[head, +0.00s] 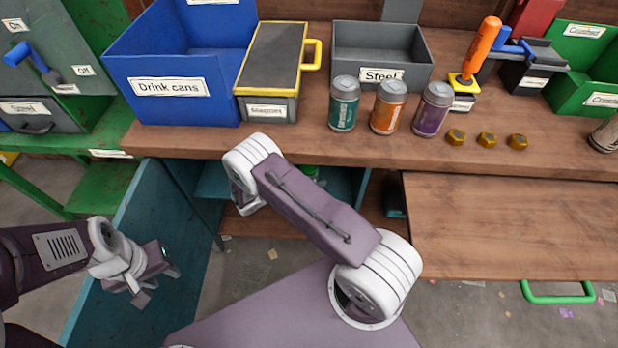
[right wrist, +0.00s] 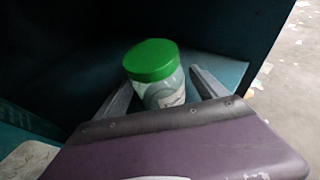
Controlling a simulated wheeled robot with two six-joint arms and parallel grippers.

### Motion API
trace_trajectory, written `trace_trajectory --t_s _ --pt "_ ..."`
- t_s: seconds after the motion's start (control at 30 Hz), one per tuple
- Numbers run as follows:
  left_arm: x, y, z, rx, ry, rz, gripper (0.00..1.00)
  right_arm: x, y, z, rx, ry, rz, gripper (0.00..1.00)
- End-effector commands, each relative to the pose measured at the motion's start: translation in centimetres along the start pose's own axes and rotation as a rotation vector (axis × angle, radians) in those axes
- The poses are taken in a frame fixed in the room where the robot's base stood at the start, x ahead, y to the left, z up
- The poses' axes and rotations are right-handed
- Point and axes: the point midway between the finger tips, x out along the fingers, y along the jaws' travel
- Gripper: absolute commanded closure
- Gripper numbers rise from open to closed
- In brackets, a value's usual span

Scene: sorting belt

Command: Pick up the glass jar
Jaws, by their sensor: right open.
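The glass jar (right wrist: 165,92) is clear with a green lid and a pale label. It stands upright on a teal shelf (right wrist: 222,68) in the right wrist view. My right gripper (right wrist: 162,80) is open, with one finger on each side of the jar; I cannot tell whether either touches it. In the head view, a bit of the jar's green lid (head: 309,171) shows behind my right arm, under the counter; my right gripper is hidden there. My left gripper (head: 160,284) hangs at the lower left, open and empty, its fingers apart.
The wooden counter (head: 270,152) overhangs the shelf. Teal panels (head: 130,250) wall the space beside it. On the counter stand several cans (head: 388,107), a blue bin (head: 130,58), a grey bin (head: 345,60) and brass nuts (head: 487,140). A wooden board (head: 510,225) juts out at right.

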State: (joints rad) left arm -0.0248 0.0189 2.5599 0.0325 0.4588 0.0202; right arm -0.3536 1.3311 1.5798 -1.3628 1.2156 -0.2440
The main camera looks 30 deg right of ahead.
Motion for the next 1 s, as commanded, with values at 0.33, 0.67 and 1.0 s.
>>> trace_trajectory --t_s 0.33,0.67,1.0 --pt "0.0 0.0 0.0 0.000 0.000 0.000 0.64 0.1 0.0 0.1 0.000 0.000 0.000 0.55" --pt "-0.1 0.0 0.0 0.000 0.000 0.000 0.64 0.1 0.0 0.1 0.000 -0.001 0.000 0.90" --pt "-2.4 0.1 -0.2 0.000 0.000 0.000 0.64 -1.7 0.1 4.4 0.001 0.000 0.001 0.90"
